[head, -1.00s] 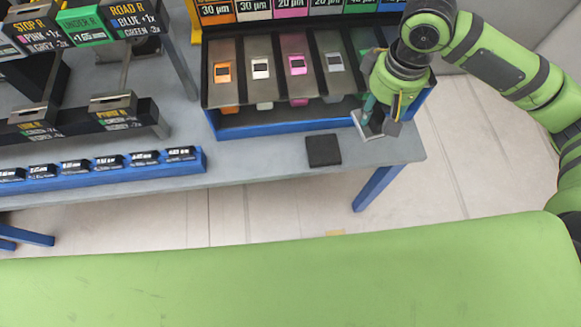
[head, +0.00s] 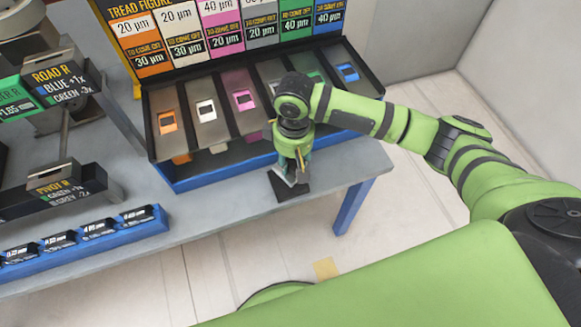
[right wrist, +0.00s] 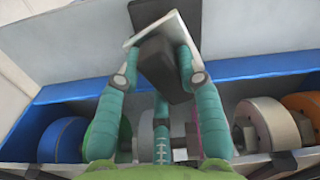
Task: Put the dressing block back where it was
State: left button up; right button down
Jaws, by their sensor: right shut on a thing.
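The dressing block (right wrist: 163,68) is a dark block with a pale slab along one side. It is in my right gripper (head: 291,176), whose teal fingers are shut on it. In the right wrist view the fingers grip it from both sides. In the head view the gripper points down over the dark square pad (head: 292,194) near the table's front edge, and the block is mostly hidden. I cannot tell whether the block touches the pad. My left gripper is not in view.
A blue-edged rack (head: 222,176) with sloped lanes and coloured tags stands just behind the gripper. Coloured wheels, such as an orange one (right wrist: 305,112), sit in it. A blue strip of labelled blocks (head: 150,226) lies at left. The grey table (head: 345,165) is clear right of the pad.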

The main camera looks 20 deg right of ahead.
aim_at(290, 169)
jog(key=shift+w+a+f, duration=0.2)
jog(key=shift+a+f, duration=0.1)
jog(key=shift+f, duration=0.15)
notch_tip(290, 169, down, 2)
jog(key=shift+f, duration=0.75)
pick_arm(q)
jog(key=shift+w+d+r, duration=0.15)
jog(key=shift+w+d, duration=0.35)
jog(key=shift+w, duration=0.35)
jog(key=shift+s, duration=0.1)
pick_arm(e)
jog(key=shift+f, duration=0.15)
jog(key=c, duration=0.8)
grip_release()
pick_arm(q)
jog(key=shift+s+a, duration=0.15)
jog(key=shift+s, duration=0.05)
